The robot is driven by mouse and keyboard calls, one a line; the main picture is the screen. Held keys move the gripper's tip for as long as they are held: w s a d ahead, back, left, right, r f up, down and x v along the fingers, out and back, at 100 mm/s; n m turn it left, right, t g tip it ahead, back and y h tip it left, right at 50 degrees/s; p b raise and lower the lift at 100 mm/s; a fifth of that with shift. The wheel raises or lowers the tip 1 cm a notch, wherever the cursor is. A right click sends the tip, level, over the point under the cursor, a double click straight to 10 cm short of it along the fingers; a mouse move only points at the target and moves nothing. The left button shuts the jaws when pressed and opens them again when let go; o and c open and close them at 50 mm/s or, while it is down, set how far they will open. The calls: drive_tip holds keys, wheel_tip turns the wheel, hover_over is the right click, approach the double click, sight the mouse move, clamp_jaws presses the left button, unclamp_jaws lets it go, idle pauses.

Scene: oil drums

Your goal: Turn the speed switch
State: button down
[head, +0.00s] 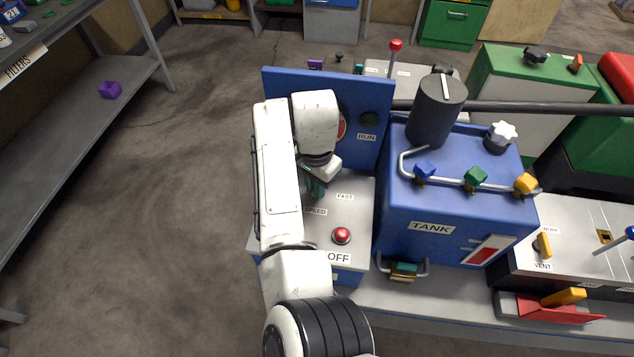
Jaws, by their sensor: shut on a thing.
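The speed switch sits on the grey control panel (349,219), between the labels SPEED (316,212) and FAST (345,197). It is mostly hidden behind my arm and gripper, so its setting cannot be told. My gripper (315,188) reaches down to the panel at that spot, and its jaws are shut on the switch. Only a dark teal part shows there, at the edge of my white arm. The fingertips are small and partly covered.
A red button (341,235) by the OFF label is near my arm on the same panel. A blue upright board (352,95) marked RUN stands behind. The blue tank (455,200) with coloured valves is close on the right. Open floor lies left, before a grey shelf (100,95).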

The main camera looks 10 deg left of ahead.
drive_tip(key=shift+w+a+m, duration=0.1)
drive_tip(key=shift+a+m, duration=0.05)
drive_tip(key=shift+m, duration=1.45)
drive_tip(key=c, duration=1.2)
unclamp_jaws()
drive_tip(key=shift+o, duration=0.2)
wheel_tip(320, 180, up, 11)
drive_tip(key=b, duration=0.1)
drive_tip(key=shift+f, duration=0.1)
